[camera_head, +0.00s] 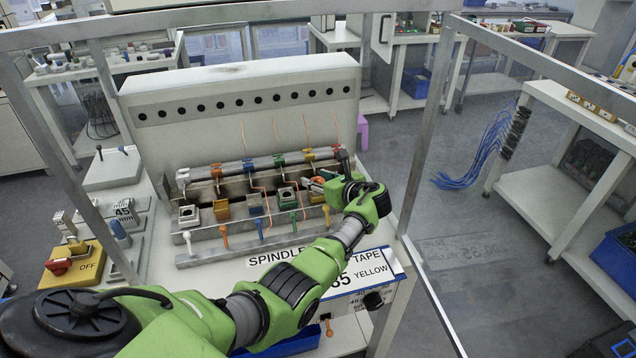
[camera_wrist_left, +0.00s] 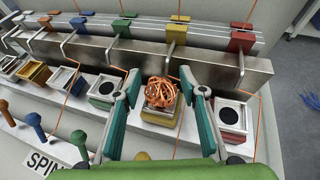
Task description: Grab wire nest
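The wire nest (camera_wrist_left: 161,93), a tangled ball of orange wire, sits on a holder with a yellow base (camera_wrist_left: 160,115) in the left wrist view. My left gripper (camera_wrist_left: 160,76) is open. Its two green and grey fingers lie on either side of the nest, with gaps visible between them and the wire. In the head view my left gripper (camera_head: 313,184) reaches over the right part of the spindle machine (camera_head: 240,85), and its wrist hides much of the nest's spot. My right gripper is not in view.
Other square holders stand in the row, including a red one (camera_wrist_left: 231,117) to the right and an orange one (camera_wrist_left: 36,73) to the left. Thin copper wires rise around them. Coloured knobs (camera_wrist_left: 79,139) stand in front. A metal rail (camera_wrist_left: 140,53) runs behind.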

